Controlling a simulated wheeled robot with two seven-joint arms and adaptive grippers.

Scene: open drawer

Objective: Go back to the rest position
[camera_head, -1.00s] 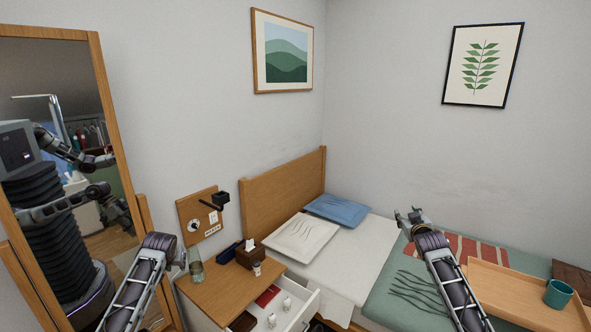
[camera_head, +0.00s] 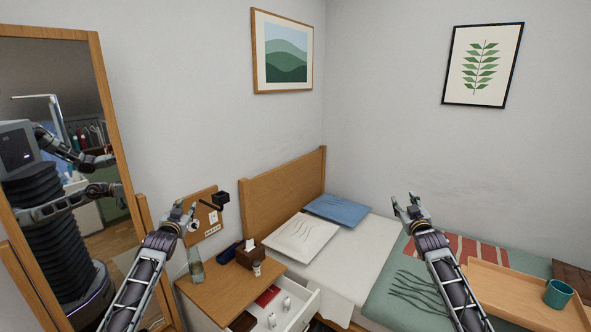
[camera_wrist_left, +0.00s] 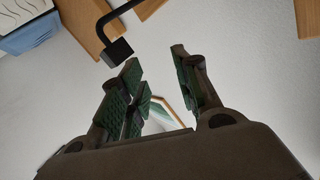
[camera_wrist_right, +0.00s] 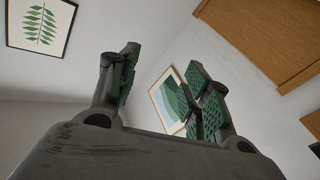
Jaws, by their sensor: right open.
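My left gripper (camera_head: 183,216) is raised in front of the wall panel, above the nightstand (camera_head: 215,287). In the left wrist view its fingers (camera_wrist_left: 160,88) are apart with nothing between them. My right gripper (camera_head: 408,207) is raised above the bed and points up. Its fingers (camera_wrist_right: 160,88) are apart and empty in the right wrist view. The nightstand's drawer (camera_head: 290,309) is open and holds a red item (camera_head: 267,295) and several small white items.
A glass (camera_head: 195,262), a tissue box (camera_head: 250,254) and a small bottle (camera_head: 256,268) stand on the nightstand. A wooden tray (camera_head: 510,290) with a teal mug (camera_head: 558,293) lies on the bed at right. A mirror (camera_head: 75,100) stands at left. Space above the bed is free.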

